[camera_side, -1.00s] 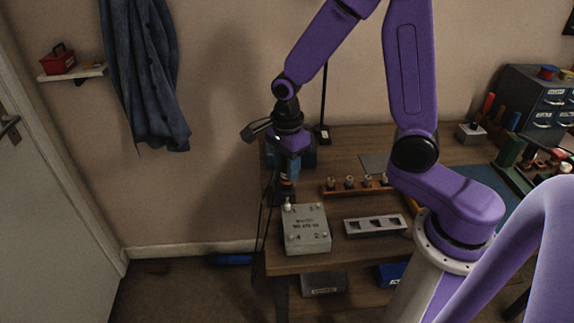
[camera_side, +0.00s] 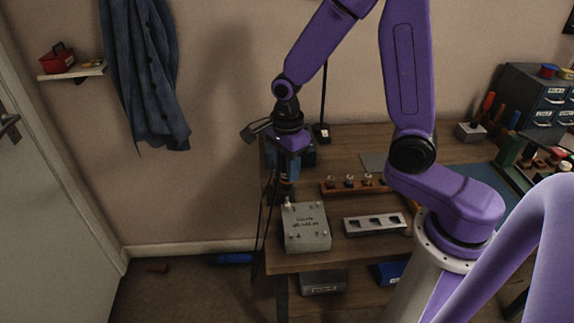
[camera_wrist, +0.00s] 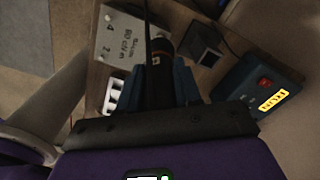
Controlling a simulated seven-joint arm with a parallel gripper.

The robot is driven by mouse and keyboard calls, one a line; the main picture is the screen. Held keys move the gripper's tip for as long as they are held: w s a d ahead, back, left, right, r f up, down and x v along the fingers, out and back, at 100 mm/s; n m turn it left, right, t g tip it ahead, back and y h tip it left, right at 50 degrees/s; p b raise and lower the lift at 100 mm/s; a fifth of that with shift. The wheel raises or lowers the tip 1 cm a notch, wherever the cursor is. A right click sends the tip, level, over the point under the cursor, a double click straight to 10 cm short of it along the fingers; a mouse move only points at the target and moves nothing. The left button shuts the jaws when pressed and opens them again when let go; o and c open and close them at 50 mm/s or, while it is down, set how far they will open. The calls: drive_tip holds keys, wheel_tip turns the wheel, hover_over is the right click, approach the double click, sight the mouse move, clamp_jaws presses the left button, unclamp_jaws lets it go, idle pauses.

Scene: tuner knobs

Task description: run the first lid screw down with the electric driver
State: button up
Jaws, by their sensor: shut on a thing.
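The grey lid box (camera_side: 305,228) stands near the left end of the bench, with printed numbers and screws at its corners. It also shows at the top left of the wrist view (camera_wrist: 118,48). My gripper (camera_side: 287,178) is above the box's far left corner, shut on the electric driver. In the wrist view the dark driver (camera_wrist: 157,75), with an orange ring, sits between my fingers. The driver hangs roughly upright with its lower end at the corner screw (camera_side: 287,201). Whether the bit is seated in the screw is too small to tell.
A grey block with dark openings (camera_side: 375,224) lies right of the box. A wooden rack of knobs (camera_side: 356,185) stands behind it. A blue unit with a red button and a lit yellow RUN label (camera_wrist: 258,88) stands close by. A dark cable runs along the driver.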

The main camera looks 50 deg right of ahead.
drive_tip(key=shift+r, duration=2.55)
drive_tip(key=shift+s, duration=0.15)
